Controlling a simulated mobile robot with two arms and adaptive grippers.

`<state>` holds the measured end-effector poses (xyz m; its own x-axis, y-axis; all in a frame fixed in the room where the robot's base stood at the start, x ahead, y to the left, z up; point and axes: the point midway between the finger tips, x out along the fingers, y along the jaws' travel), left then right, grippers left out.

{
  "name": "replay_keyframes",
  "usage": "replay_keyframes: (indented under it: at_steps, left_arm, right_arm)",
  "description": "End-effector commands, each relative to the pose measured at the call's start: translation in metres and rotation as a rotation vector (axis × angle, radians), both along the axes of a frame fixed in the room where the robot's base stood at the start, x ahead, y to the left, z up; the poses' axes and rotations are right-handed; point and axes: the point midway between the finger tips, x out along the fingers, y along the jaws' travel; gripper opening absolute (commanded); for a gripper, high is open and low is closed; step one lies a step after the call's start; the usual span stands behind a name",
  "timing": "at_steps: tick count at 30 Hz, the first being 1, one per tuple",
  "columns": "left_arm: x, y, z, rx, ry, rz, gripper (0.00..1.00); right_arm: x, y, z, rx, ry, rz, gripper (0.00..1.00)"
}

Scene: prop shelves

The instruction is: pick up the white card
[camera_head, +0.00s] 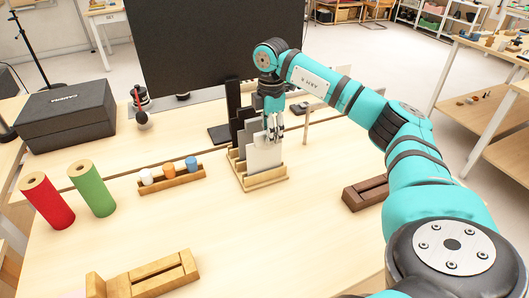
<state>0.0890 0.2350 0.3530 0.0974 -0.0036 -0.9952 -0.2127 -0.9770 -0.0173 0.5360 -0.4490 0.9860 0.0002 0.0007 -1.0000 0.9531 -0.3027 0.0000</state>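The white card (264,158) stands upright in the front slot of a light wooden stepped rack (264,180) at the middle of the table. Grey and dark cards (245,135) stand behind it in the same rack. My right gripper (275,136) points down at the top edge of the white card, its fingertips overlapping that edge in the picture. The fingers look close together, but I cannot tell whether they grip the card. My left gripper is not in view.
A black monitor (215,45) stands behind the rack. A wooden holder with small white, orange and blue pots (171,179) is to the left, with red (47,202) and green (92,189) cylinders beyond. A dark wooden block (366,192) lies right. The front middle is clear.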

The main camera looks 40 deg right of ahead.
Motion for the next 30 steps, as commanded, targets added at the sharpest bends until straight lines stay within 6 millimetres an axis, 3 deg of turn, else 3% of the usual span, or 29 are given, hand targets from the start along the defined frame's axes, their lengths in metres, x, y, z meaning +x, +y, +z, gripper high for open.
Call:
replay_keyframes:
  at_steps: [5, 15, 24, 30]
  left_arm:
    - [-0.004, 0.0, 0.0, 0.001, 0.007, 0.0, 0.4]
    - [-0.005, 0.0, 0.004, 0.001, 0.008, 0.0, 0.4]
    - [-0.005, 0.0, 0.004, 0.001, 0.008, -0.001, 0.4]
    - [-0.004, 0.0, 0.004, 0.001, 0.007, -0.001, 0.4]
  right_arm:
    - [0.0, 0.0, -0.011, -0.001, 0.001, 0.0, 0.31]
    - [-0.001, 0.0, -0.059, 0.0, 0.002, 0.0, 0.31]
    - [0.0, 0.0, -0.064, 0.0, 0.0, 0.0, 0.31]
    - [0.0, 0.0, -0.064, 0.0, 0.0, 0.0, 0.05]
